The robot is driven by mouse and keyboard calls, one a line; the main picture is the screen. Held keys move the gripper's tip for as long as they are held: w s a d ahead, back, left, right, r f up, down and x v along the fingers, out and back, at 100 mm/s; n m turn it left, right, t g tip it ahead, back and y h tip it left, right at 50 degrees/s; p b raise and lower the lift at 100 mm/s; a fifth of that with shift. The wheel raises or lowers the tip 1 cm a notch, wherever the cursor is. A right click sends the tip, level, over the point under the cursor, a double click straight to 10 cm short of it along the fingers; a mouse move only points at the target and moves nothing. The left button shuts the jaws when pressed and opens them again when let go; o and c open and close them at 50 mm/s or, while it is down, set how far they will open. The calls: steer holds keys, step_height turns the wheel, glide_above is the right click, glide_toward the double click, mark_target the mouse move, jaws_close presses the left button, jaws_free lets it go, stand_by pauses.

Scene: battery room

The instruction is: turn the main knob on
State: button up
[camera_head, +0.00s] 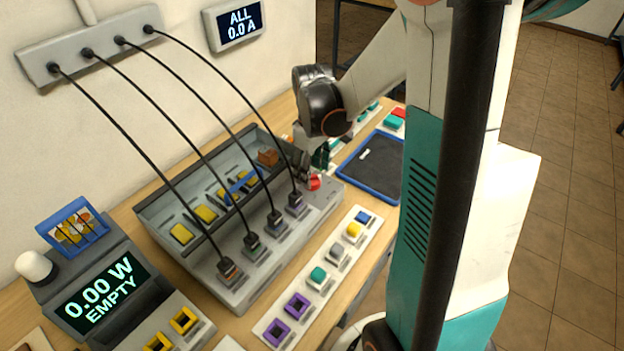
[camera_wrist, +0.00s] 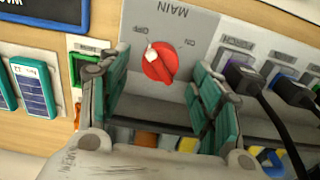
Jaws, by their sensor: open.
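The red main knob (camera_wrist: 159,66) sits on the grey panel marked MAIN, which appears upside down in the wrist view. Its white mark points toward the OFF label (camera_wrist: 150,31); the ON label (camera_wrist: 189,43) is to the right. My gripper (camera_wrist: 160,75) is open, with one teal-padded finger on each side of the knob and visible gaps between. In the head view the knob (camera_head: 315,182) is at the right end of the grey charging box (camera_head: 240,290), and my gripper (camera_head: 311,165) is right beside it, partly hidden by its own links.
Several black cables (camera_head: 185,150) run from the wall strip (camera_head: 95,45) to plugs in the box. A display (camera_head: 100,290) reads 0.00 W EMPTY; the wall meter (camera_head: 238,24) reads ALL 0.0 A. A blue-edged dark tray (camera_head: 372,165) lies right of the knob, and a strip of coloured blocks (camera_head: 320,275) in front.

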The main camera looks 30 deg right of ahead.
steer(key=shift+f+b, duration=0.3)
steer(key=shift+f, duration=1.1)
steer(key=c, duration=1.1)
